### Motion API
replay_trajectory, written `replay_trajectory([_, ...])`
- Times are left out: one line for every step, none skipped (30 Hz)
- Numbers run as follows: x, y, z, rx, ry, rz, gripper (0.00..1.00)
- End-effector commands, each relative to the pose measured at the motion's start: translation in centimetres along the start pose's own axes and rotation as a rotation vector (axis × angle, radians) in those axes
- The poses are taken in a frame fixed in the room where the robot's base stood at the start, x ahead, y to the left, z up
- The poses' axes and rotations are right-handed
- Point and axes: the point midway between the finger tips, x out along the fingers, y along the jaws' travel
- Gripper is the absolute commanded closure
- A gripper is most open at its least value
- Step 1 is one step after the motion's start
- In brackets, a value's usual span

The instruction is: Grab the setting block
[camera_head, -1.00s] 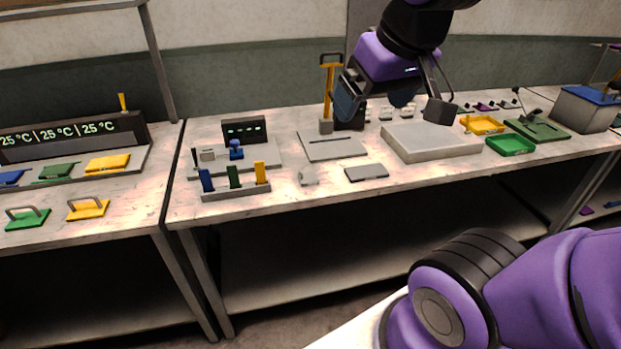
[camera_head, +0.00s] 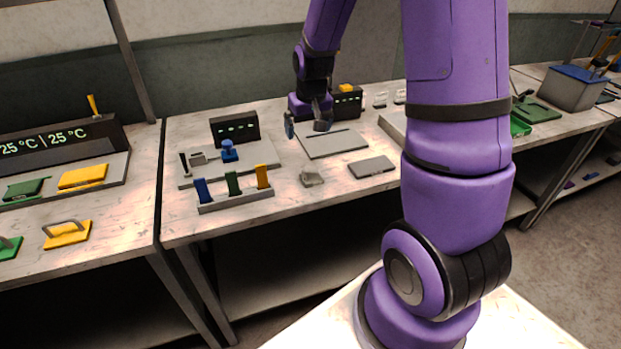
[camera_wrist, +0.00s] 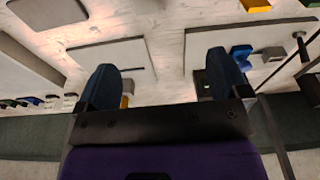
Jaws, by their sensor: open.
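I cannot tell for sure which thing is the setting block. A small pale grey block (camera_head: 311,177) lies alone on the table near the front edge. A small grey piece (camera_head: 198,158) stands on the left plate beside a blue part (camera_head: 229,151). My gripper (camera_head: 306,122) is open and empty above the table, at the left edge of the middle plate. In the wrist view its two dark fingers (camera_wrist: 163,80) are apart with bare table between them, and the blue part (camera_wrist: 242,57) shows beyond the right finger.
A rack (camera_head: 236,200) with blue, green and yellow uprights stands at the front left. A flat grey slab (camera_head: 372,167) lies at the front right of the middle plate (camera_head: 335,144). A dark display box (camera_head: 234,127) stands behind the left plate (camera_head: 258,155). My arm hides part of the table's right side.

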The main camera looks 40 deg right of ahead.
Motion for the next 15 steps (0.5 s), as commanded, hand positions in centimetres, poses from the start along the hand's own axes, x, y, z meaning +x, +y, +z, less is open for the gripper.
replay_trajectory([1.8,0.6,-0.1,0.01,-0.017,0.004,0.06])
replay_trajectory([2.6,0.8,-0.3,0.015,-0.023,0.006,0.06])
replay_trajectory([3.6,1.1,-0.4,0.02,-0.028,0.008,0.06])
replay_trajectory([4.2,1.3,-0.5,0.024,-0.033,0.009,0.06])
replay_trajectory([4.8,1.5,-0.5,0.027,-0.036,0.011,0.06])
replay_trajectory([5.5,1.7,-0.6,0.03,-0.04,0.012,0.06])
replay_trajectory([5.9,1.8,-0.6,0.032,-0.042,0.013,0.06])
replay_trajectory([6.2,1.9,-0.6,0.034,-0.044,0.014,0.06])
replay_trajectory([6.6,2.1,-0.6,0.036,-0.047,0.015,0.06])
replay_trajectory([6.9,2.1,-0.6,0.037,-0.049,0.015,0.06])
replay_trajectory([7.2,2.2,-0.6,0.038,-0.049,0.016,0.06])
replay_trajectory([7.5,2.2,-0.6,0.039,-0.05,0.016,0.06])
replay_trajectory([7.9,2.2,-0.6,0.039,-0.05,0.016,0.06])
replay_trajectory([8.3,2.2,-0.6,0.039,-0.052,0.016,0.06])
replay_trajectory([8.8,2.2,-0.5,0.039,-0.052,0.016,0.06])
